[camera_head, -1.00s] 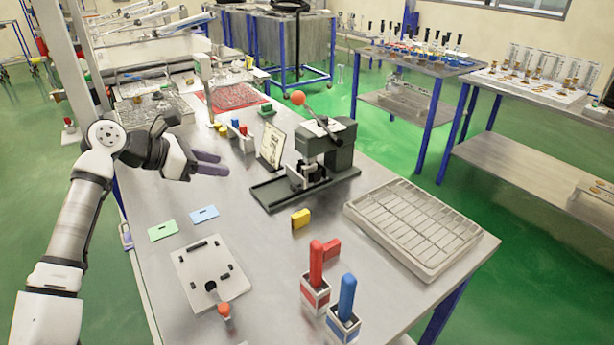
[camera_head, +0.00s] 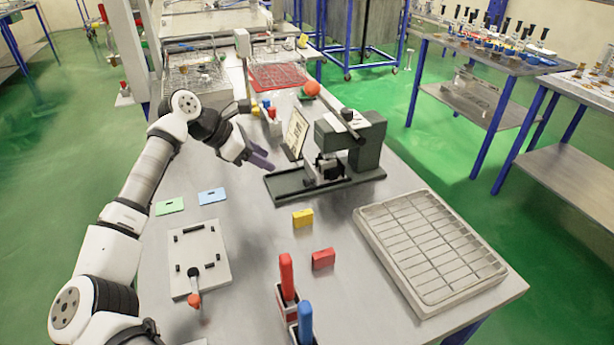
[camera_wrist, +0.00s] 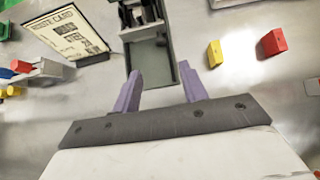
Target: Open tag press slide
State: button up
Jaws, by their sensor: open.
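The tag press (camera_head: 350,142) is a dark green machine on the bench, with a lever ending in an orange ball knob (camera_head: 311,89). Its long dark slide base (camera_head: 287,184) runs out to the left under the press head. My gripper (camera_head: 262,160) is open and empty, near the left end of that base. In the wrist view, my purple fingers (camera_wrist: 160,78) are spread, with the end of the slide channel (camera_wrist: 151,62) between their tips in the picture. I cannot tell their height above it or any contact. The wrist view cuts off the press top.
A route card (camera_head: 296,134) stands behind the slide's left end. Yellow (camera_head: 303,218) and red (camera_head: 323,259) blocks lie in front of the press. A grey compartment tray (camera_head: 430,250) sits at right, and a white fixture plate (camera_head: 199,258) at left.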

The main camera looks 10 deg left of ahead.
aim_at(304, 181)
jog(key=p+x, duration=0.4)
jog(key=x, duration=0.7)
jog(key=shift+w+d+f+p, duration=0.2)
jog(key=shift+d+p, duration=0.1)
jog(key=shift+d, duration=0.05)
jog(key=shift+w+d+f, duration=0.25)
jog(key=shift+d+f, duration=0.05)
jog(key=shift+f, duration=0.25)
grip_shut()
